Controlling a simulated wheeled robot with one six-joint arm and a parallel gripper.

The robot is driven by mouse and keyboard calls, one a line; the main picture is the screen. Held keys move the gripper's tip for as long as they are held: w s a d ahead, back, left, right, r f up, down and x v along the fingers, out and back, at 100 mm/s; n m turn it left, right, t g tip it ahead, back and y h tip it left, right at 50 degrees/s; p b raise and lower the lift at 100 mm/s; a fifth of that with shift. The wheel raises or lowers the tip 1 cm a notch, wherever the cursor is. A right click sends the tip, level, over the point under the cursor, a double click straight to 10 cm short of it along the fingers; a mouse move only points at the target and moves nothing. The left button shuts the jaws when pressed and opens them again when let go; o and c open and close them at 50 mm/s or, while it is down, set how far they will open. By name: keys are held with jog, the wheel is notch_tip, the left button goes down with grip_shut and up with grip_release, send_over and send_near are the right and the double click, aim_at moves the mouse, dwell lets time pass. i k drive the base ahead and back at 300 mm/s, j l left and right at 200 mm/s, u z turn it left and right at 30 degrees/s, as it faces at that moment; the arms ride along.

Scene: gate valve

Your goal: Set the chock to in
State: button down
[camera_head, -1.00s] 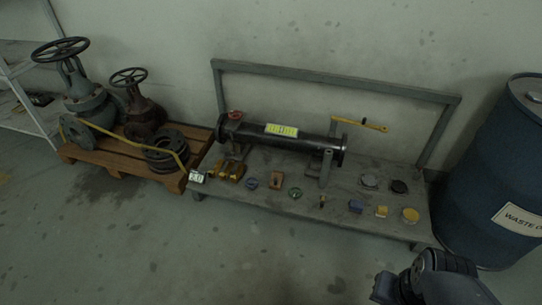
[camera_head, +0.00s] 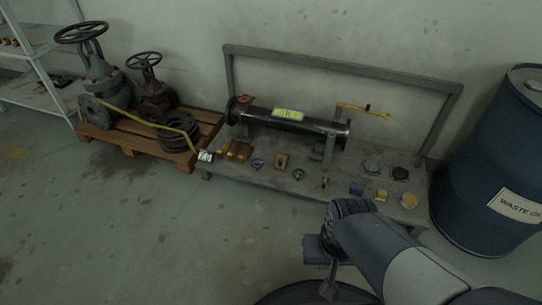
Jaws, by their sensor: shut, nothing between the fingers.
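A low grey bench (camera_head: 262,178) stands against the wall with a dark flanged pipe (camera_head: 268,120) lying across it.
Several small pieces lie along the bench front, including a blue block (camera_head: 356,188) and a yellow disc (camera_head: 408,201). A waste drum (camera_head: 490,165) stands right, a valve pallet (camera_head: 185,160) left. Floor at left front is clear.

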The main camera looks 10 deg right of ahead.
aim_at(282, 160)
jog(key=i+j+z, duration=0.2)
jog(key=j+z, duration=0.15)
jog(key=i+j+z, duration=0.15)
jog(key=j+z, duration=0.55)
jog(key=j, duration=0.2)
jog(key=i+j+z, duration=0.1)
jog(key=j+z, duration=0.25)
jog(key=j, duration=0.15)
